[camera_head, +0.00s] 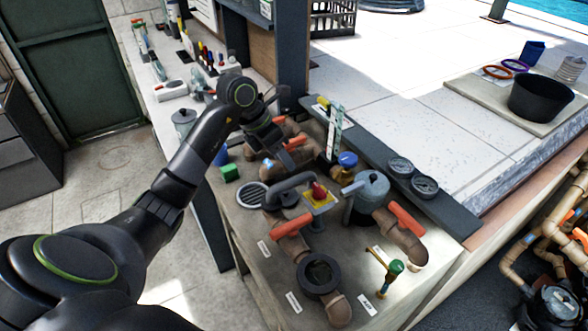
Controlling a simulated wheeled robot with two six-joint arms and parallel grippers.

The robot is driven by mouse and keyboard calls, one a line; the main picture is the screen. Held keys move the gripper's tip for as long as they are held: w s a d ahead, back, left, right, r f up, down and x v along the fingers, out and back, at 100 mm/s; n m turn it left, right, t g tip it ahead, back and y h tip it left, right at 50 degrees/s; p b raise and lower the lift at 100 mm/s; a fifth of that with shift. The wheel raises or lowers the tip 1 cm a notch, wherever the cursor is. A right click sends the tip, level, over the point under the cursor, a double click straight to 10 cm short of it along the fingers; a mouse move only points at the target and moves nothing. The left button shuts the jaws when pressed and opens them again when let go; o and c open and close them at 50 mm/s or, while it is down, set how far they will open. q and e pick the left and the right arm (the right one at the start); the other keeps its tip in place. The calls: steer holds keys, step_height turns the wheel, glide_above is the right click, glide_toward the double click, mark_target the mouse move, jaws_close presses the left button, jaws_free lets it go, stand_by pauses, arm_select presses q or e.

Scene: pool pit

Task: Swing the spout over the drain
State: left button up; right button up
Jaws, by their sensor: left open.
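The spout (290,184) is a grey bent pipe on the bench, beside a red knob on a yellow plate (320,201). Its left end comes down close to the right edge of the drain (251,195), a round slotted grate. From this angle I cannot tell whether that end is over the grate or just beside it. My left gripper (288,151) is open, above the bench behind the spout and apart from it. Its fingers are small and partly hidden among the pipes. My right gripper is out of view.
Orange-handled valves (406,220), a grey lidded pot (372,190) and a blue-capped fitting (347,161) crowd the bench right of the spout. A green block (230,172) lies behind the drain. A green-topped tap (396,267) stands near the front edge. Two gauges (425,186) lie on the ledge.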

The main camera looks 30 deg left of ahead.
mark_target(295, 177)
arm_select(q)
steer(key=p+x, duration=0.1)
steer(key=x, duration=0.6)
steer(key=shift+f+p, duration=0.15)
steer(key=shift+p, duration=0.2)
jaws_close()
